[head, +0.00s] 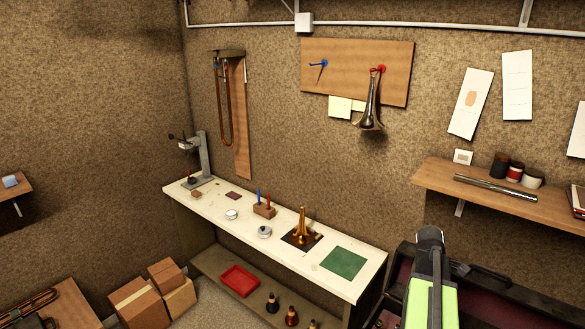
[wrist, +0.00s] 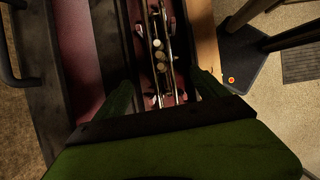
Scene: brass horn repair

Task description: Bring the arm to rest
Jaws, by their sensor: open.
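My gripper (wrist: 165,84) shows in the wrist view with its two dark green fingers apart. Nothing is clearly held between them. A brass instrument with valves (wrist: 160,55) shows beyond and between the fingers, over the pink lining of a dark case (wrist: 86,40). I cannot tell how far below the fingers it lies. In the head view my arm rises at the lower right in front of the dark, red-lined case (head: 480,300). The fingers are hidden in that view.
A white workbench (head: 290,262) runs along the wall with a brass bell piece (head: 302,228), a green mat (head: 344,263) and small tools. A wooden shelf (head: 480,195) hangs at the right, above the case. Cardboard boxes (head: 140,303) stand on the floor at the left.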

